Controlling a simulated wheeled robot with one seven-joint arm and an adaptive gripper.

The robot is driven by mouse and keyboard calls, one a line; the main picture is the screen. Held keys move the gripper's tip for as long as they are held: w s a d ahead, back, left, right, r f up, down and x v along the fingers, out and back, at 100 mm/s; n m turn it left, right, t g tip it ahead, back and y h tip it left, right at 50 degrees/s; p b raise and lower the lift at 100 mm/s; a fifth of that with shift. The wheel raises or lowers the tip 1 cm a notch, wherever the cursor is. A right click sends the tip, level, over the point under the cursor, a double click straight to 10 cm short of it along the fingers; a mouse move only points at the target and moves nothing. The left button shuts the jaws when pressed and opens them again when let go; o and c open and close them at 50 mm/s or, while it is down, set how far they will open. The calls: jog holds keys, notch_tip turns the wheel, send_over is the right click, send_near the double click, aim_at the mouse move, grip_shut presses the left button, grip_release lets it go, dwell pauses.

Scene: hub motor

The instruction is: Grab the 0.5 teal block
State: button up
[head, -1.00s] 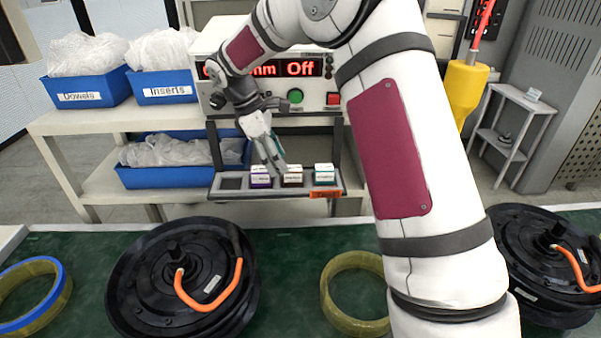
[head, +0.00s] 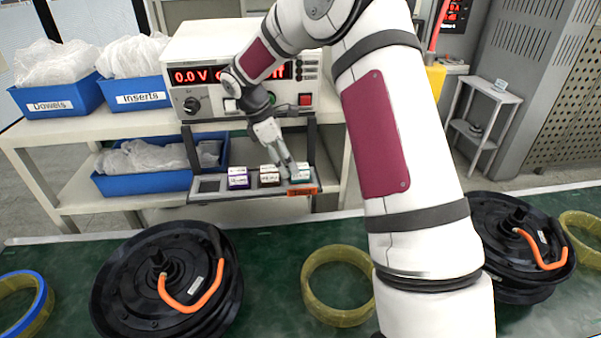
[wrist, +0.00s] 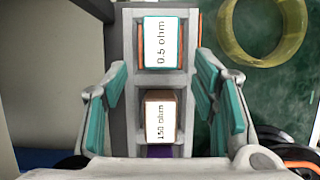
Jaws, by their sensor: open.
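The 0.5 ohm teal block (wrist: 161,43) sits in the end slot of a grey tray, its white labelled top facing up. In the head view the teal block (head: 300,176) is at the right end of the row, partly hidden by my gripper. My gripper (head: 289,173) is above the right part of the tray. In the wrist view my gripper (wrist: 162,104) is open, its teal-padded fingers apart on either side of the tray. The brown 150 ohm block (wrist: 161,118) lies between the fingers, and the teal block is farther out beyond the fingertips.
The tray (head: 209,186) also holds a purple block (head: 238,180) and has an empty slot at its left. A power supply (head: 187,79) stands behind. Black hub motors (head: 130,270) and a yellow ring (head: 312,290) lie on the green bench in front.

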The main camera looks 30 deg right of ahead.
aim_at(299, 166)
jog(key=d+f, duration=0.1)
jog(key=s+d, duration=0.1)
jog(key=d, duration=0.1)
jog(key=shift+s+f+p, duration=0.2)
jog(key=shift+f+p, duration=0.15)
jog(key=shift+f, duration=0.05)
jog(key=shift+d+f, duration=0.15)
jog(key=shift+f, duration=0.35)
grip_shut()
